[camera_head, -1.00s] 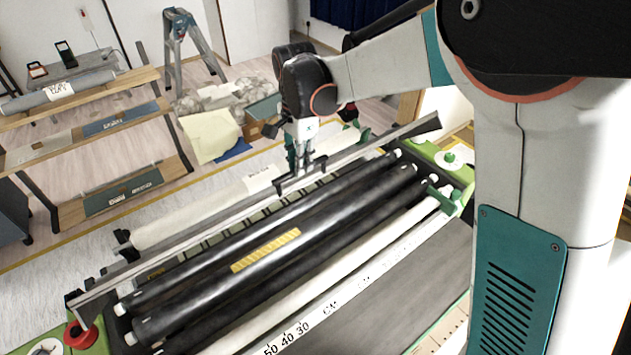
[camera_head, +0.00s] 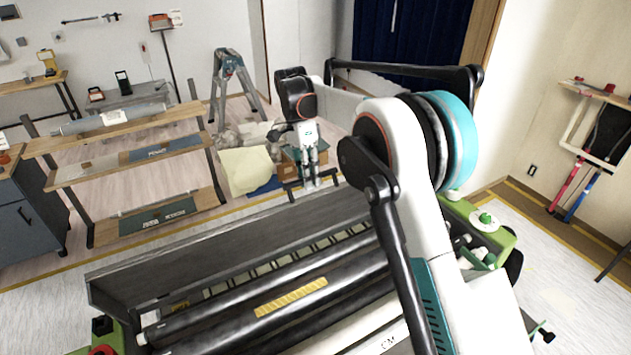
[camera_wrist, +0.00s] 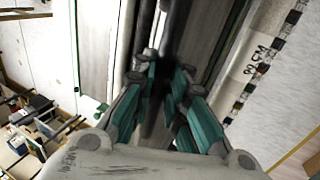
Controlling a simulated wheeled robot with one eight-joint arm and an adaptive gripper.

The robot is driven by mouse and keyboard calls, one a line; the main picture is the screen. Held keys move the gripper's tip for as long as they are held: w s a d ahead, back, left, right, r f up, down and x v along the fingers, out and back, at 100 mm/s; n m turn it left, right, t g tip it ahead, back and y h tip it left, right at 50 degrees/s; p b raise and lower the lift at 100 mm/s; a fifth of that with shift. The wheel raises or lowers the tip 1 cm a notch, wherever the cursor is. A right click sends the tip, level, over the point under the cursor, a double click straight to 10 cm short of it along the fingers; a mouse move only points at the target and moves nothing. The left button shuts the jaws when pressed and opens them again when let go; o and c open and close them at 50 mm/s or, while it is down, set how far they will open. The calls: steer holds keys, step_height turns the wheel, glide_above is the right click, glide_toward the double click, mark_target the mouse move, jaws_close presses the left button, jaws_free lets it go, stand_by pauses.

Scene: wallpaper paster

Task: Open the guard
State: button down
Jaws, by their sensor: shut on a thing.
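The guard (camera_head: 225,248) is a long dark grey panel along the back of the pasting machine, its broad face turned toward the head camera. A black handle (camera_head: 291,186) stands off its far upper side. My gripper (camera_head: 310,180) comes down on this handle beyond the panel and is shut on it. In the wrist view, the teal fingers of my gripper (camera_wrist: 168,90) close around a dark bar, whose exact contact is shadowed. Part of the guard's right end is hidden behind my arm in the head view.
Green end brackets (camera_head: 485,225) flank the machine. Behind stand a shelf (camera_head: 130,170), a stepladder (camera_head: 235,85) and boxes. Floor shows between machine and shelf.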

steer(key=shift+w+a+f, duration=0.1)
steer(key=shift+w+a, duration=0.35)
steer(key=shift+w, duration=0.2)
steer(key=shift+g, duration=0.3)
steer(key=c, duration=1.9)
jaws_free()
steer(key=o, duration=0.3)
steer(key=shift+w+f, duration=0.1)
steer(key=shift+w, duration=0.25)
steer(key=shift+o, duration=0.2)
steer(key=v, duration=0.7)
steer(key=shift+r, duration=0.4)
steer(key=shift+s, duration=0.15)
